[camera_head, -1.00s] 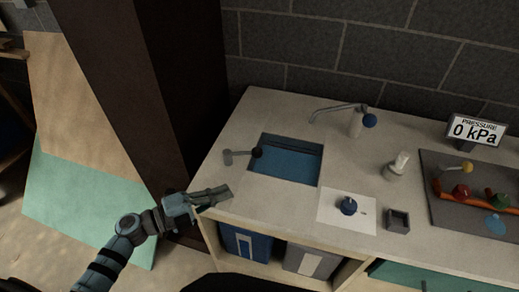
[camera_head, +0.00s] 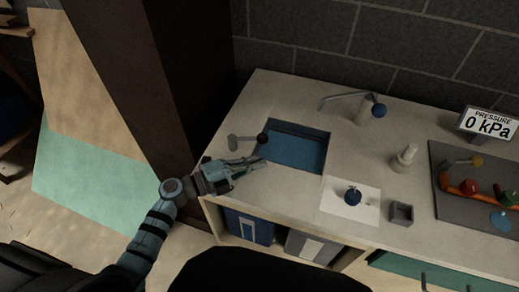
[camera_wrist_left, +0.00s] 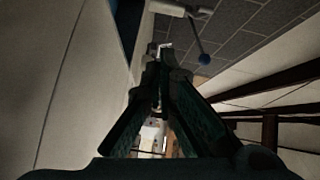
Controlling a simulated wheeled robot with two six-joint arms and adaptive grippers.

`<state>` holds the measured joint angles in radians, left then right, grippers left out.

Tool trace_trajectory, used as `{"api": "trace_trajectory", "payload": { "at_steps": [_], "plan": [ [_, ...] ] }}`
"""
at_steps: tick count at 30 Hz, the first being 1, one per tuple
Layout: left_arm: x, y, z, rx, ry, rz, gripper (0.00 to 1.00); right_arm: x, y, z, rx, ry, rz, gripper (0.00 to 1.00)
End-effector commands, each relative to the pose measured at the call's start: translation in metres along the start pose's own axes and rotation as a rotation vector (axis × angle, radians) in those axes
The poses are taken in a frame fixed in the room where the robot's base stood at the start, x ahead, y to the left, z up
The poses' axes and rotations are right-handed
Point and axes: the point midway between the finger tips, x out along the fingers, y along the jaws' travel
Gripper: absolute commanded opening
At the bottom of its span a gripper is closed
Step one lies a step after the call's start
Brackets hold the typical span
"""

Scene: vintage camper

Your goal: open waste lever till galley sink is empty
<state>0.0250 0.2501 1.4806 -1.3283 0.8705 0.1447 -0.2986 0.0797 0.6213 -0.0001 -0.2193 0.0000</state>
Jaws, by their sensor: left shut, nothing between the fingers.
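The galley sink (camera_head: 297,151) is a rectangular basin in the pale counter, with blue water visible in it. The waste lever (camera_head: 240,142) is a grey bar at the sink's left side, with a dark round knob at its right end by the sink edge. My left gripper (camera_head: 262,161) is shut and empty, just in front of the knob near the sink's front left corner; I see a gap between them. My right gripper is not in view.
A tap with a blue knob (camera_head: 379,110) stands behind the sink. A dark pillar (camera_head: 150,75) stands left.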

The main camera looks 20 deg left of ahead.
Motion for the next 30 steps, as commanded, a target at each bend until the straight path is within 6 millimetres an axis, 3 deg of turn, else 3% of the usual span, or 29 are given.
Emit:
{"api": "trace_trajectory", "payload": {
  "at_steps": [3,6,12,30],
  "plan": [
    [0.025,-0.001,0.0,-0.001,0.0,-0.003,0.0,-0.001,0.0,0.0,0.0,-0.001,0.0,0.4],
    [0.027,0.002,0.021,0.0,-0.001,0.0,0.0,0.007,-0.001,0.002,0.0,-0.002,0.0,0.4],
    [0.031,0.001,0.038,0.001,-0.001,0.0,0.0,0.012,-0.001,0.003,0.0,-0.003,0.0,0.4],
    [0.024,-0.002,0.045,-0.002,-0.055,-0.013,0.0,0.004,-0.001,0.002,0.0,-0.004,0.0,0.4]
  ]
}}
